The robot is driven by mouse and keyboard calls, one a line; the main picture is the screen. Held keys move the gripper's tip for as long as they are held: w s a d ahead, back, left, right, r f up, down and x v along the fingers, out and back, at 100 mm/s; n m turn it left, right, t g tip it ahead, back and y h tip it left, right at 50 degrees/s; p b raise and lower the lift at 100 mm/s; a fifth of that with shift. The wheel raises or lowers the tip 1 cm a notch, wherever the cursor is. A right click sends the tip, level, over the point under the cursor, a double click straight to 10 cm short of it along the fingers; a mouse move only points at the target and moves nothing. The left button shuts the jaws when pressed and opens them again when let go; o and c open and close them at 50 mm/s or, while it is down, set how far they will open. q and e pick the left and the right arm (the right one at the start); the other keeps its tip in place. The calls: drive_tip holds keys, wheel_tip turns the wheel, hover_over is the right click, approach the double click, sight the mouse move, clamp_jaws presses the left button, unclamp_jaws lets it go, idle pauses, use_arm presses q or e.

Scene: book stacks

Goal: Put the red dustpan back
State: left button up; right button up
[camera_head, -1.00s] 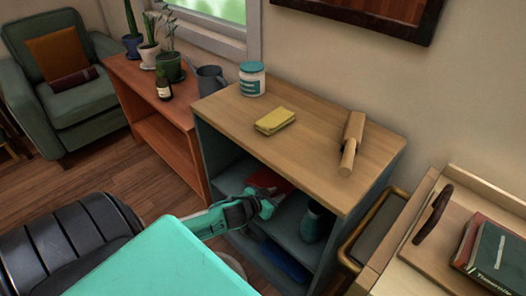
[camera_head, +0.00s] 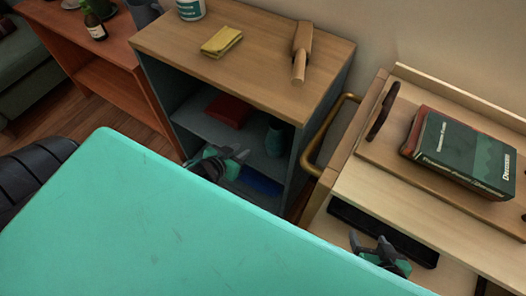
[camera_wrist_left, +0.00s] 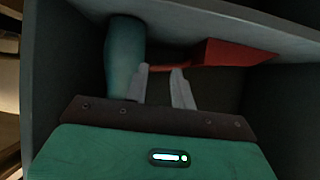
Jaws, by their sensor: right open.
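The red dustpan (camera_head: 228,111) lies on the upper shelf inside the dark grey bookcase (camera_head: 205,129). In the left wrist view the dustpan (camera_wrist_left: 235,53) shows its red pan at the right, with its handle pointing left. My left gripper (camera_head: 241,155) is at the front of the bookcase, apart from the dustpan. Its two fingers (camera_wrist_left: 162,80) are spread with nothing between them, the handle lying beyond their tips. My right gripper (camera_head: 371,241) is open and empty, low beside the wooden cart.
A teal vase (camera_head: 274,140) stands right of the dustpan; a blue object (camera_head: 260,182) lies lower. The bookcase top holds a yellow cloth (camera_head: 221,42), a jar (camera_head: 191,8) and a wooden tool (camera_head: 301,52). The cart (camera_head: 346,189) carries books (camera_head: 468,152).

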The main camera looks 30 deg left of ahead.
use_arm(q)
drive_tip(key=s+d+r+g+h, duration=0.1)
drive_tip(key=s+d+r, duration=0.2)
drive_tip(key=s+d, duration=0.2)
drive_tip(key=s+d+r+m+g+h, duration=0.1)
drive_tip(key=s+d+r+g, duration=0.1)
drive_tip(key=d, duration=0.7)
drive_tip(key=s+r, duration=0.1)
drive_tip(key=s, duration=0.1)
drive_tip(key=shift+s+d+m+h, duration=0.3)
drive_tip(key=shift+s+d, duration=0.05)
drive_tip(key=shift+s, duration=0.05)
drive_tip(key=shift+f, duration=0.1)
